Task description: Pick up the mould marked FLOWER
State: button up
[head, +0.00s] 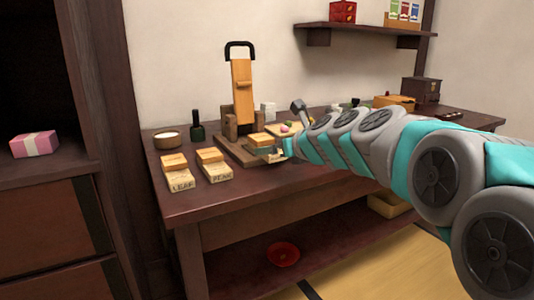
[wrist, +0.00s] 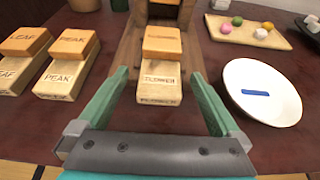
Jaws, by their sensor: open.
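The mould marked FLOWER (wrist: 160,82) is a pale wooden block with an orange-brown block at its far end. It lies at the near end of a dark wooden stand, and its lettering faces me in the wrist view. My gripper (wrist: 160,74) is open, with one green finger on each side of this mould and a gap on both sides. In the head view my gripper (head: 287,146) is at the mould (head: 262,139) and partly hides it. The similar moulds marked LEAF (wrist: 18,66) and PEAK (wrist: 68,68) lie to the left.
A white plate (wrist: 284,107) with a blue strip lies close right of the right finger. Behind it is a board (wrist: 232,37) with coloured sweets. The upright wooden press (head: 242,92) stands behind the mould. A bowl (head: 167,141) and dark bottle (head: 197,128) stand back left.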

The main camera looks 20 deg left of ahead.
jog(key=x, duration=0.2)
jog(key=shift+w+a+f, duration=0.1)
jog(key=shift+a+f, duration=0.05)
jog(key=shift+f, duration=0.25)
jog(key=shift+w+a, duration=0.2)
jog(key=shift+w, duration=0.05)
jog(key=shift+c, duration=0.2)
jog(key=c, duration=1.4)
